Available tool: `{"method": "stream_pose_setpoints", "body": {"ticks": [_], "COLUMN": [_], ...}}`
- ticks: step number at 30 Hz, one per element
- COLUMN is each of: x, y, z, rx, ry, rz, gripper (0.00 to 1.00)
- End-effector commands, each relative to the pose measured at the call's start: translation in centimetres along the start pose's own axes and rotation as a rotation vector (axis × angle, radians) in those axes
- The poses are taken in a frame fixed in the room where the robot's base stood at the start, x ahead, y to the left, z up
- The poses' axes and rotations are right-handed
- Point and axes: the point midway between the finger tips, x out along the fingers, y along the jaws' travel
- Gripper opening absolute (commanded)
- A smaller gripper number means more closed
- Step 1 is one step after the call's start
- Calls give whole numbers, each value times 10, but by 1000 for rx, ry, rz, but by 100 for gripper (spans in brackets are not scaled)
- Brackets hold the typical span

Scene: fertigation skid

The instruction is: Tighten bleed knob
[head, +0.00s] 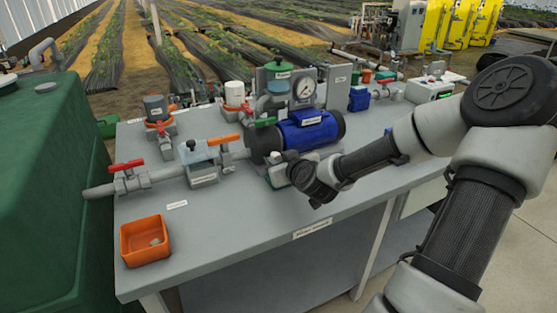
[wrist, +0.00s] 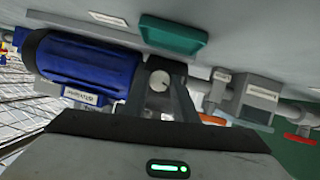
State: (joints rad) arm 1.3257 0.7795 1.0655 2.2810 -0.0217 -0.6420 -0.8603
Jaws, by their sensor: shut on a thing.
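In the wrist view the bleed knob (wrist: 159,81), a small pale round cap, sits between the two dark fingers of my gripper (wrist: 160,84). The fingers are shut on its sides. The knob is at the end of the blue pump (wrist: 88,67), by its dark housing. In the head view the same blue pump (head: 308,131) lies on the bench, and my gripper (head: 277,160) is at its near left end. Whether the knob is fully seated cannot be told.
A green tray (wrist: 172,36) lies on the bench close to the gripper. An orange bin (head: 145,248) sits front left; bench space between is mostly free.

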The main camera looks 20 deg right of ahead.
Motion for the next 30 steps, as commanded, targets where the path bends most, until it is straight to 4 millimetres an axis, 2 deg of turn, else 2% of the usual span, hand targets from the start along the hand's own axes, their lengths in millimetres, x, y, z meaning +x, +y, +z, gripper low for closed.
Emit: {"method": "stream_pose_setpoints", "body": {"ticks": [11,30], "x": [-2,1], "y": [4,8], "z": [-3,2], "rx": [196,758], "ry": [-12,-38], "rz": [-80,-316], "gripper": [3,3]}}
